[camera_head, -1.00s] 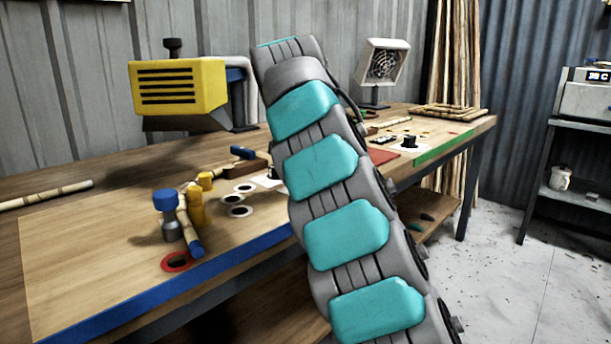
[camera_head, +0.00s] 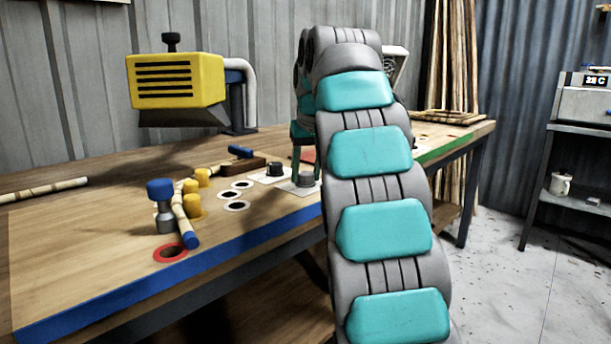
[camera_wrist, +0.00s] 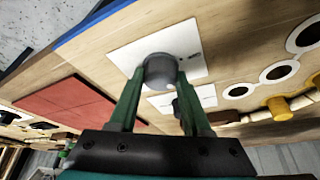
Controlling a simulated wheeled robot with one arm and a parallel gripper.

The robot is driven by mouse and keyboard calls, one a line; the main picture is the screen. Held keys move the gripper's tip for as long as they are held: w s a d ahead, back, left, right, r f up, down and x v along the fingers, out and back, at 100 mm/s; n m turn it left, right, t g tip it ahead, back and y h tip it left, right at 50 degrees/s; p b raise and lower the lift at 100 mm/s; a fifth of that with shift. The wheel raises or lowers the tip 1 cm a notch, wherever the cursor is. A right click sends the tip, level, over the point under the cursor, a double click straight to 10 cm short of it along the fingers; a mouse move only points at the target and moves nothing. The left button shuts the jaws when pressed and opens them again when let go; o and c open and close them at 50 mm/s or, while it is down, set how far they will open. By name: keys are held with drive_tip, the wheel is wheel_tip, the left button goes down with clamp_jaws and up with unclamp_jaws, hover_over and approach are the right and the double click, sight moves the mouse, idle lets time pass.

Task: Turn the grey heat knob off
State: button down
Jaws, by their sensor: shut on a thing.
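The grey knob (camera_wrist: 160,71) stands on a white plate (camera_wrist: 128,51) on the bench, and it also shows in the head view (camera_head: 305,180). My gripper (camera_wrist: 161,84) has its two green fingers on either side of this knob and is shut on it. In the head view the gripper (camera_head: 305,166) is partly hidden behind my arm. A second, darker knob (camera_head: 274,169) stands on its own white plate to the left, and in the wrist view it sits partly behind the right finger.
A yellow slotted heater (camera_head: 176,82) hangs over the bench (camera_head: 95,240). Blue and yellow pegs hold a rattan piece (camera_head: 180,205) at front left. White-rimmed holes (camera_head: 236,206) lie left of the knobs. A red mat (camera_wrist: 65,108) lies beside the gripper.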

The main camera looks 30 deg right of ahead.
drive_tip(key=n+y, duration=0.1)
drive_tip(key=n, duration=0.1)
drive_tip(key=n+p, duration=0.1)
drive_tip(key=n, duration=0.1)
drive_tip(key=shift+r+n+y, duration=0.2)
drive_tip(key=shift+n+y, duration=0.1)
drive_tip(key=shift+y, duration=0.1)
drive_tip(key=n+y+p, duration=0.1)
drive_tip(key=n+p, duration=0.1)
drive_tip(key=n, duration=0.1)
drive_tip(key=shift+d, duration=0.2)
drive_tip(key=shift+n+g+y+p, duration=0.3)
drive_tip(key=shift+n+p, duration=0.3)
drive_tip(key=shift+p, duration=0.05)
drive_tip(key=shift+c, duration=1.8)
unclamp_jaws()
drive_tip(key=shift+f, duration=0.15)
